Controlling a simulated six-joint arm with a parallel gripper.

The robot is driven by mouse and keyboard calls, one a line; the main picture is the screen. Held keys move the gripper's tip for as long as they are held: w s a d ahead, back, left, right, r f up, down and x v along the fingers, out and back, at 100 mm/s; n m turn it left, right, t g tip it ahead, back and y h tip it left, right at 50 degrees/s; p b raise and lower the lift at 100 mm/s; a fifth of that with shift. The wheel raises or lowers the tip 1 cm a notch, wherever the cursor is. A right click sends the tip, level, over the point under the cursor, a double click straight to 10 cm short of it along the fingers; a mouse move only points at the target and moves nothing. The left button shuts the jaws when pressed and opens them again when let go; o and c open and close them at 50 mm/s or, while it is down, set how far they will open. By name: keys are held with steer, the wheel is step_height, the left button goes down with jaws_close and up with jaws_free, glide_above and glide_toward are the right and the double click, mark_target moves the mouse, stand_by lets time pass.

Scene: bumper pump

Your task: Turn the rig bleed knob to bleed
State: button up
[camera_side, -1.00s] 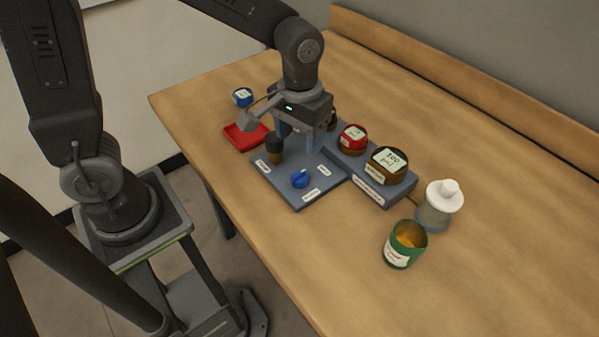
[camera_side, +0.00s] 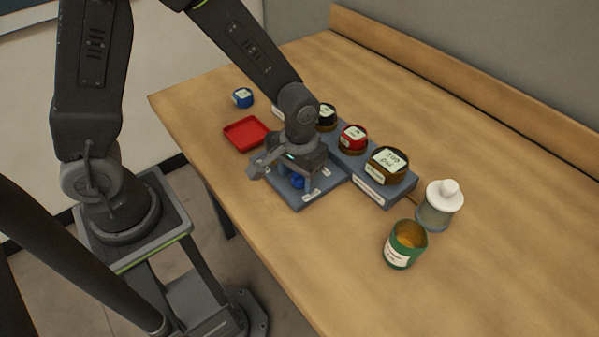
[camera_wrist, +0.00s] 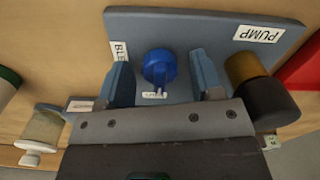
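The blue bleed knob (camera_wrist: 159,67) stands on the grey rig plate (camera_wrist: 200,25), with a partly hidden label starting "BLE" (camera_wrist: 119,52) to its left in the wrist view. In the side view the knob (camera_side: 297,182) shows just below my gripper. My gripper (camera_wrist: 163,82) is open, with one blue finger on each side of the knob and a gap to each. I cannot tell how far down the fingers reach. In the side view my gripper (camera_side: 292,175) hangs over the plate (camera_side: 325,190) and hides much of it.
A dark cylinder with a brown collar (camera_wrist: 265,95) stands close right of my right finger, near the "PUMP" label (camera_wrist: 257,34). A red tray (camera_side: 246,133), a rack of labelled jars (camera_side: 372,182), a green tin (camera_side: 405,245) and a white-topped bottle (camera_side: 440,205) stand around. The front table is clear.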

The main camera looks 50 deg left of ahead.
steer(key=c, duration=0.9)
steer(key=shift+m, duration=0.3)
steer(key=m, duration=0.3)
steer(key=shift+m, duration=0.4)
steer(key=m, duration=0.9)
steer(key=shift+m, duration=2.3)
